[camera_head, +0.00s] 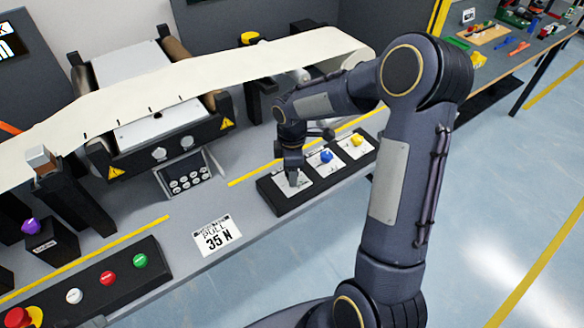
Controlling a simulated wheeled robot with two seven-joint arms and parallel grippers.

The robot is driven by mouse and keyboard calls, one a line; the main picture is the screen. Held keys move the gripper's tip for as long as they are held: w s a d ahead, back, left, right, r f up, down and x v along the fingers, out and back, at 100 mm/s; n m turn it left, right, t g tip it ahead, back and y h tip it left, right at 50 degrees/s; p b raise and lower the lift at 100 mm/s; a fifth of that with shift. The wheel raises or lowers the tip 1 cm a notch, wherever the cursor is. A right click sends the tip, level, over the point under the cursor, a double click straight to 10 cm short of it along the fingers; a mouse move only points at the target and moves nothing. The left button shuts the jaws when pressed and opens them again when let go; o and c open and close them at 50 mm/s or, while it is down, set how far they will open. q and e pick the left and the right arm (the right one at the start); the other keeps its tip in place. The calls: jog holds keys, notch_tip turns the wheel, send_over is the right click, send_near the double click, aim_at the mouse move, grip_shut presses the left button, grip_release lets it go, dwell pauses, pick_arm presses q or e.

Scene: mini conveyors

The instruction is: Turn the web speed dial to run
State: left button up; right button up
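A black panel (271,198) with white plates stands along the table's front edge. A blue dial (326,156) is on its middle plate and a yellow dial (357,140) on its right plate. My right gripper (293,178) points down at the left plate (300,187). It covers whatever knob is there, so I cannot tell whether its fingers are open or shut on it. The labels are too small to read, so I cannot tell which dial is the web speed dial. My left gripper is not in view.
A cream web (250,62) runs over rollers behind the panel. A purple knob (31,226) sits on a black box at the left. A button box (84,281) with red, white and green buttons is at the front left. A "35 N" card (217,236) lies between.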

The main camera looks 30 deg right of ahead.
jog(key=shift+r, duration=3.9)
